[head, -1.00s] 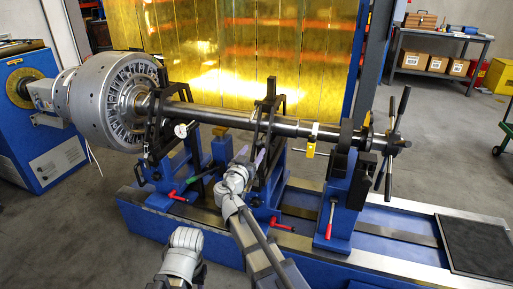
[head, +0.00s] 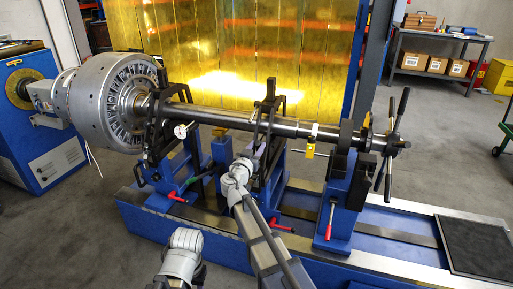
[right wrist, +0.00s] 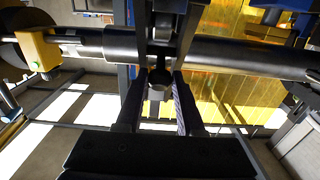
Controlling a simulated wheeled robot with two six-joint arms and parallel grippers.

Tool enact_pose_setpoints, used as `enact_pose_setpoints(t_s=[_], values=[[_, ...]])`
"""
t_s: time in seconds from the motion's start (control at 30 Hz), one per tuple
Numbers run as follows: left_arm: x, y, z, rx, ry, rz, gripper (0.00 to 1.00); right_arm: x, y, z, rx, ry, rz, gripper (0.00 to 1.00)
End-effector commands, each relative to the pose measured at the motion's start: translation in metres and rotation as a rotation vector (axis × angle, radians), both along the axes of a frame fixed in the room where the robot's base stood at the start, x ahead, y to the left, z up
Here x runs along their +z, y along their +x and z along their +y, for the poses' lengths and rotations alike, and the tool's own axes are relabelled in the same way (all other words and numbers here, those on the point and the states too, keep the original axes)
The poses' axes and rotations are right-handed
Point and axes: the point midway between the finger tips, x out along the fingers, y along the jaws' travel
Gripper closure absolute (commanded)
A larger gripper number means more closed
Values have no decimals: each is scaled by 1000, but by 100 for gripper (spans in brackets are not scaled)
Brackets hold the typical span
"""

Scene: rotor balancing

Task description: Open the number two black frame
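Two black frames stand around the long steel shaft (head: 225,117). One black frame (head: 154,133) is close to the big rotor head (head: 113,101); the other, in the middle (head: 257,137), I take as number two. It looks closed over the shaft, with an upright bar on top. My right gripper (head: 255,158) is at the near side of the middle frame, its fingers barely visible in the head view. In the right wrist view its two fingers (right wrist: 157,97) are apart, on either side of a small round knob (right wrist: 157,90) below the shaft; contact is unclear. My left gripper is not visible, only part of its arm.
Blue supports with red-handled levers (head: 281,226) stand on the blue machine bed (head: 400,263). A dial gauge (head: 181,131) hangs by the left frame. A yellow block (head: 308,151) and a spoked handwheel (head: 396,145) are to the right. Yellow curtains (head: 250,60) hang behind.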

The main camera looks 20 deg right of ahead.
Motion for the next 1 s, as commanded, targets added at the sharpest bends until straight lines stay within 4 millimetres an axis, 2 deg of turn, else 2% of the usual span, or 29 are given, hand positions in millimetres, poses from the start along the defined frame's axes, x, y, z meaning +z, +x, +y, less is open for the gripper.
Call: enact_pose_setpoints(t_s=[0.03,0.2,0.3,1.0], values=[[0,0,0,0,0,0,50,0,0,0,0,0,0,73],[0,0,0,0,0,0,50,0,0,0,0,0,0,92],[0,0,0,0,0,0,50,0,0,0,0,0,0,100],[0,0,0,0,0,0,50,0,0,0,0,0,0,100]])
